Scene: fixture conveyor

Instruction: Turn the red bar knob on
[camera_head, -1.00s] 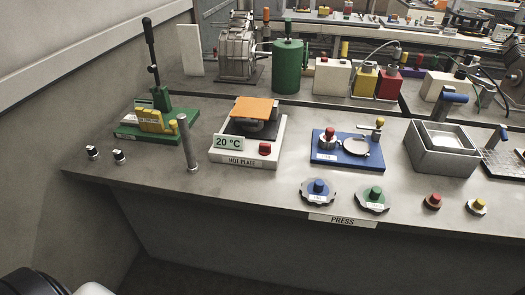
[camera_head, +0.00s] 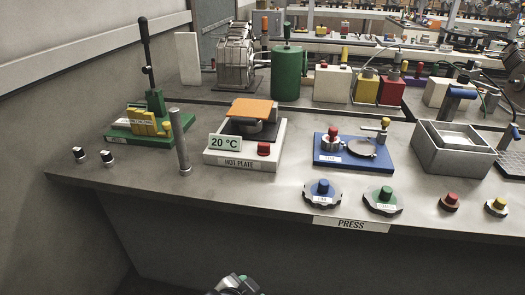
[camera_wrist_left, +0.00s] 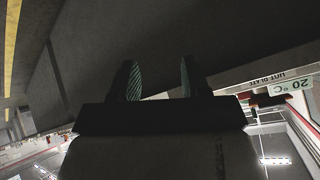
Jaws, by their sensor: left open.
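Several red knobs show in the head view. One red knob (camera_head: 264,149) stands on the front right corner of the white hot plate (camera_head: 240,163), which has a 20 °C display (camera_head: 225,142). Another red knob (camera_head: 451,198) sits on a round base near the table's front edge at right. I cannot tell from the frames which is the bar knob or how it is turned. My left gripper (camera_wrist_left: 158,80) is open and empty. Its top (camera_head: 235,284) just enters the head view at the bottom, in front of the table and below its edge. My right gripper is not in view.
The table front holds a blue knob (camera_head: 323,188), a green knob (camera_head: 385,194) and a PRESS label (camera_head: 351,224). A grey post (camera_head: 181,142) stands left of the hot plate. A blue base (camera_head: 352,160) stands right of it.

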